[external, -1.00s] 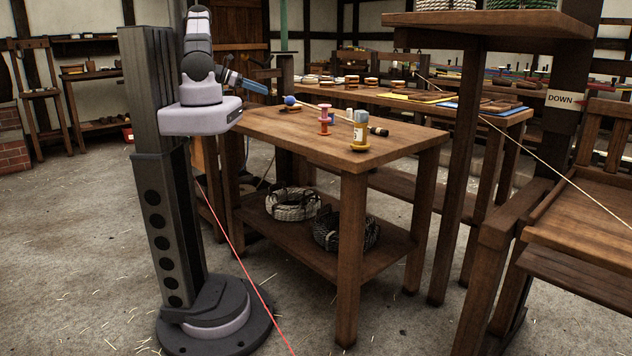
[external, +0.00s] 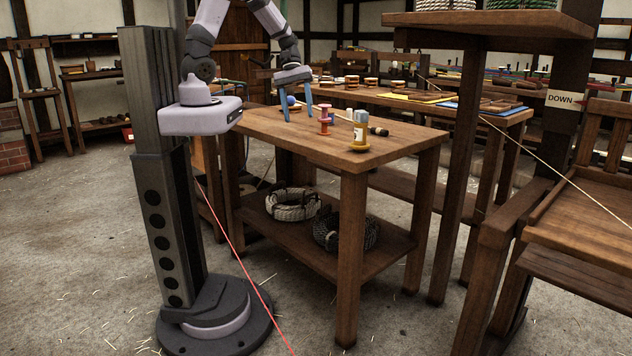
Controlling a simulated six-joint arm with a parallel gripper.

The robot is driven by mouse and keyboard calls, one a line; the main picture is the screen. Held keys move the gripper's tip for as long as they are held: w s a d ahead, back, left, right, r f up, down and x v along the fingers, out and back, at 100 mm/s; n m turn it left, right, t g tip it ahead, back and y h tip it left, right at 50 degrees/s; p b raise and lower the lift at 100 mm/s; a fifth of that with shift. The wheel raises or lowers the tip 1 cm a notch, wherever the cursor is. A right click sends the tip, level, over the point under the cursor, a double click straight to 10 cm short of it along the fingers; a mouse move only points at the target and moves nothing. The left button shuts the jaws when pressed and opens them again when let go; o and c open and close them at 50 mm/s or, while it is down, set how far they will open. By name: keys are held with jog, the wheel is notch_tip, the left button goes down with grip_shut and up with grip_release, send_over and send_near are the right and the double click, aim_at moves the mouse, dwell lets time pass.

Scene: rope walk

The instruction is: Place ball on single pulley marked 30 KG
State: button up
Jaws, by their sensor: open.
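A small blue ball (external: 291,100) sits near the far left edge of the wooden table (external: 290,132), at the back. My gripper (external: 298,120) points down over the table, open, with its two blue fingers apart. In the picture the ball shows between the fingers, near the left one; I cannot tell whether the fingers are around it or in front of it. No marking reading 30 KG is legible, and I cannot tell which thing is the single pulley.
A red-and-pink spool-like piece (external: 325,119) stands right of my gripper. Rope coils (external: 293,204) lie on the lower shelf. The table's front left is clear.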

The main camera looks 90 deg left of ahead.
jog(key=d+m, duration=0.2)
jog(key=s+d+m+g+y, duration=0.1)
jog(key=d+m, duration=0.1)
jog(key=s+d+m, duration=0.1)
jog(key=d, duration=0.2)
jog(key=shift+s+m+g+y, duration=0.15)
jog(key=shift+m+g+y, duration=0.15)
jog(key=shift+m+g, duration=0.1)
jog(key=s+d+m+y, duration=0.3)
jog(key=d+m, duration=0.3)
jog(key=m, duration=0.4)
jog(key=shift+s+d+f, duration=0.2)
jog(key=shift+s+f, duration=0.1)
jog(key=shift+s, duration=0.5)
jog(key=shift+r, duration=0.15)
notch_tip(320, 180, up, 9)
jog(key=p, duration=0.9)
